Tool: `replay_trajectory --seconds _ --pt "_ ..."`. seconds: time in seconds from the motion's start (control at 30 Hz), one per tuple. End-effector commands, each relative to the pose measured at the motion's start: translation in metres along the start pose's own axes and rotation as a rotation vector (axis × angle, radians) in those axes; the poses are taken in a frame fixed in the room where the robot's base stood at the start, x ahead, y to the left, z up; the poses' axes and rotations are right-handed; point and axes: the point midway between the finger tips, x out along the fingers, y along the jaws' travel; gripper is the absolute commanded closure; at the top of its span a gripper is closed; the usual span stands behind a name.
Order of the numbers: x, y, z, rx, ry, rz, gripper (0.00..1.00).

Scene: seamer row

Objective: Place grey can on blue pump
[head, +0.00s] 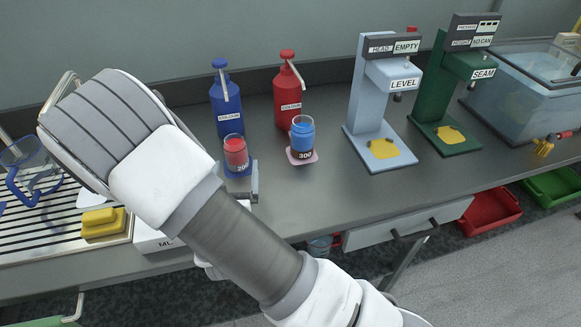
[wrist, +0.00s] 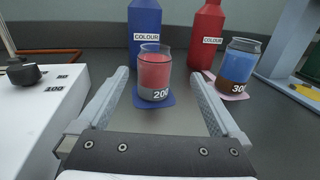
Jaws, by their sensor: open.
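A clear can with a grey base band marked 200 (head: 235,153) holds red contents. It stands upright on a blue pad (head: 240,172) in front of the blue pump bottle (head: 227,105). In the wrist view this can (wrist: 154,72) is straight ahead, lined up between the fingertips of my gripper (wrist: 159,76), with a gap on both sides. My gripper is open and empty. The blue pump (wrist: 145,22) rises behind the can. In the head view my wrist hides most of the gripper.
A can marked 300 (head: 302,138) with blue contents stands on a pink pad before the red pump (head: 288,98), right of the grey can. A white box with a black knob (wrist: 25,75) is close on the left. Header (head: 378,110) and seamer (head: 447,95) stand farther right.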

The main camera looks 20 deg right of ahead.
Motion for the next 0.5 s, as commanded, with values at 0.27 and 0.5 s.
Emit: replay_trajectory --seconds 0.27,0.5 --pt "0.010 -0.088 0.060 0.209 -0.038 -0.383 0.00" --pt "-0.019 -0.177 0.096 0.483 -0.039 -0.785 0.00"
